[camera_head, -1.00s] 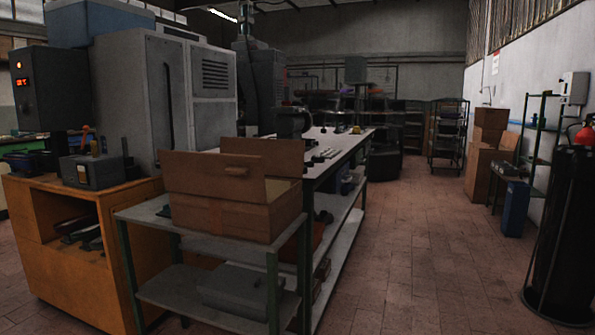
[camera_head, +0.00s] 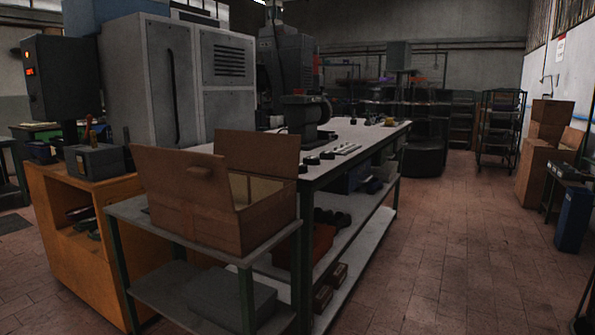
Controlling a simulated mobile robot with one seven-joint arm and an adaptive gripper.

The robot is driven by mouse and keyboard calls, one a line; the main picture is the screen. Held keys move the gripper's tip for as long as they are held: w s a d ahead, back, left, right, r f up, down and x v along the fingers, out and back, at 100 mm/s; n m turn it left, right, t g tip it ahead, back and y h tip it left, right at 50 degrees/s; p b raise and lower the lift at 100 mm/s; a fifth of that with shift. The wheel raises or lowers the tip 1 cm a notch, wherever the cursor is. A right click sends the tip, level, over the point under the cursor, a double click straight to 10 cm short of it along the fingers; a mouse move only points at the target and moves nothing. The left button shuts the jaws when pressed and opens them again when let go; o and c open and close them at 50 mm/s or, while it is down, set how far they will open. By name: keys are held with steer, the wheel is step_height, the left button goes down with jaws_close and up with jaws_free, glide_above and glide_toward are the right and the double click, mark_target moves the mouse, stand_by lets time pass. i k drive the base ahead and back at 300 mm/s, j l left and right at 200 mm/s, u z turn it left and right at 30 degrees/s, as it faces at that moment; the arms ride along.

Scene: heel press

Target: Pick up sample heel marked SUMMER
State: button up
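No heel with a readable SUMMER marking shows; at this distance no lettering can be made out. Small dark objects (camera_head: 319,157) and a row of small pale pieces (camera_head: 346,149) lie on the long workbench top (camera_head: 369,139); I cannot tell whether any of them is a heel. A dark press-like machine (camera_head: 305,112) stands at the bench's left edge. My gripper is not in view.
An open cardboard box (camera_head: 262,216) sits on a grey metal shelf table (camera_head: 121,209) in front. An orange cabinet (camera_head: 62,258) stands left. Tiled floor (camera_head: 450,245) is clear on the right. A blue container (camera_head: 573,219) and stacked cardboard boxes (camera_head: 537,172) stand far right.

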mark_target(303, 169)
steer(key=i+l+u, duration=0.1)
steer(key=l, duration=0.25)
steer(key=i+l+u, duration=0.1)
steer(key=i+l, duration=0.2)
steer(key=i+l+u, duration=0.1)
steer(key=l, duration=0.3)
steer(key=i+l+u, duration=0.1)
steer(key=i+l, duration=0.15)
steer(key=i+l+u, duration=0.1)
steer(key=l, duration=0.4)
steer(key=i+l+u, duration=0.1)
steer(key=l, duration=0.25)
steer(key=i+l+u, duration=0.1)
steer(key=l, duration=0.35)
steer(key=i+l+u, duration=0.1)
steer(key=l, duration=0.3)
steer(key=i+j, duration=0.45)
steer(key=j, duration=0.1)
